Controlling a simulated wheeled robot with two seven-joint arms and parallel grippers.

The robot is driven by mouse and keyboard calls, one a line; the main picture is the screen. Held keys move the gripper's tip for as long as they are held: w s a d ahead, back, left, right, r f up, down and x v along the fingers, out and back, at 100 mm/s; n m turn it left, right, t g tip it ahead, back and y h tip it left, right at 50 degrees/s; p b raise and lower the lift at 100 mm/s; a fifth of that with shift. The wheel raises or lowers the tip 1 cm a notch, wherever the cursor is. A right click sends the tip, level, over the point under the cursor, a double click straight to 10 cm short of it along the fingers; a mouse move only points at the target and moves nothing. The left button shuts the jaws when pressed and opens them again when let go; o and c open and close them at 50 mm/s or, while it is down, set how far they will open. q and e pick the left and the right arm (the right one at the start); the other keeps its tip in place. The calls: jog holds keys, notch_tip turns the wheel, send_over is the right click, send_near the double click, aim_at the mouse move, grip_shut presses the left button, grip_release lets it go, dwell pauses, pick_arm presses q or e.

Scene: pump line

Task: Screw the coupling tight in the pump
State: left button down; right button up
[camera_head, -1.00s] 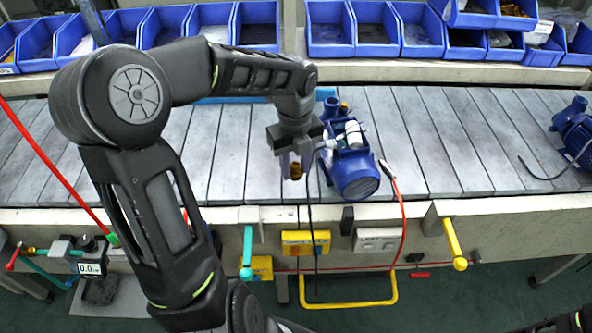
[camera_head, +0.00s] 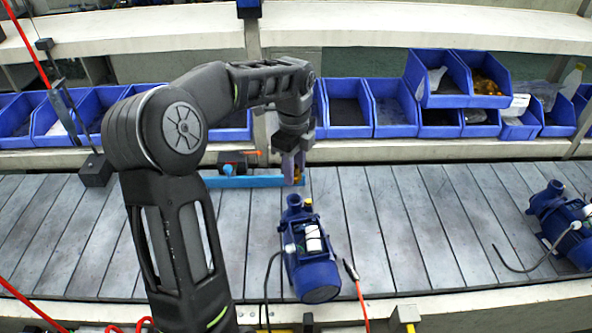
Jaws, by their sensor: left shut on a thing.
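The blue pump (camera_head: 311,262) lies on the slatted conveyor, with its round motor end toward me and its blue port (camera_head: 295,201) at the far end. My left gripper (camera_head: 292,172) points down just beyond the port in the picture. It is shut on a small brass coupling (camera_head: 299,176), partly hidden by the fingers. The coupling appears apart from the pump; its height above the port is hard to judge. My right gripper is out of view.
A second blue pump (camera_head: 568,228) with a dark cable stands at the right. A light-blue bar (camera_head: 240,181) lies behind my left gripper. Blue bins (camera_head: 395,105) line the back shelf. A red-orange cable (camera_head: 358,300) is right of the near pump. Conveyor slats between the pumps are clear.

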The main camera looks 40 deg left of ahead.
pick_arm(q)
jog(key=shift+f, duration=0.1)
jog(key=shift+f+b, duration=0.9)
jog(key=shift+f, duration=0.45)
notch_tip(320, 180, down, 2)
jog(key=shift+f+b, duration=0.2)
jog(key=shift+b, duration=0.8)
jog(key=shift+f+b, duration=0.3)
jog(key=shift+f, duration=0.35)
jog(key=shift+f, duration=0.2)
jog(key=c, duration=0.9)
grip_release()
